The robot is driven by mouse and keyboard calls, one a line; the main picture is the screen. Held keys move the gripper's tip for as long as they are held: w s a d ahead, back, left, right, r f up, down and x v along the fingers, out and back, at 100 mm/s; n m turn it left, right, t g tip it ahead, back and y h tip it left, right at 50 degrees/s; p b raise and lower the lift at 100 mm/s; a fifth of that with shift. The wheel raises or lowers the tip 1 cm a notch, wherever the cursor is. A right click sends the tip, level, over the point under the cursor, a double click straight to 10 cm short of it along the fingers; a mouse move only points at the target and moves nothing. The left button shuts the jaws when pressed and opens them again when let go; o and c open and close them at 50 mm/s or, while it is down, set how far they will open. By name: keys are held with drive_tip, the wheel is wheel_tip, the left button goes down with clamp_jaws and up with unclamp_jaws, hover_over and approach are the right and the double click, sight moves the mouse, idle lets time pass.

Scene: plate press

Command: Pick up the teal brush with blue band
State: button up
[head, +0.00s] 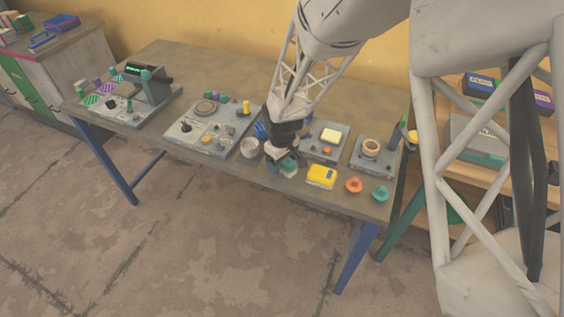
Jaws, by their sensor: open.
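A small teal object (289,170), which looks like the teal brush, lies near the front edge of the table. My gripper covers part of it, and I cannot make out a blue band on it. My gripper (284,160) points down right over and beside this teal object, with its jaws open. I cannot tell whether the fingers touch it or stand around it.
The table (225,82) holds several grey panels. A yellow block (321,176) with a blue mark lies just right of my gripper, then an orange knob (353,185) and a teal knob (380,194).

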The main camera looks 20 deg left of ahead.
drive_tip(key=shift+c, duration=0.3)
drive_tip(key=c, duration=1.1)
drive_tip(key=shift+o, duration=0.2)
drive_tip(key=shift+r, duration=0.2)
drive_tip(key=shift+r, duration=0.9)
drive_tip(key=shift+s+d+r, duration=0.25)
drive_tip(key=shift+s+r, duration=0.1)
drive_tip(key=shift+r, duration=0.35)
drive_tip(key=s+d+r, duration=0.1)
drive_tip(key=s+d, duration=0.8)
drive_tip(key=s, duration=0.2)
drive_tip(key=shift+s+d+r, duration=0.2)
drive_tip(key=shift+s+d, duration=0.05)
drive_tip(key=shift+s, duration=0.15)
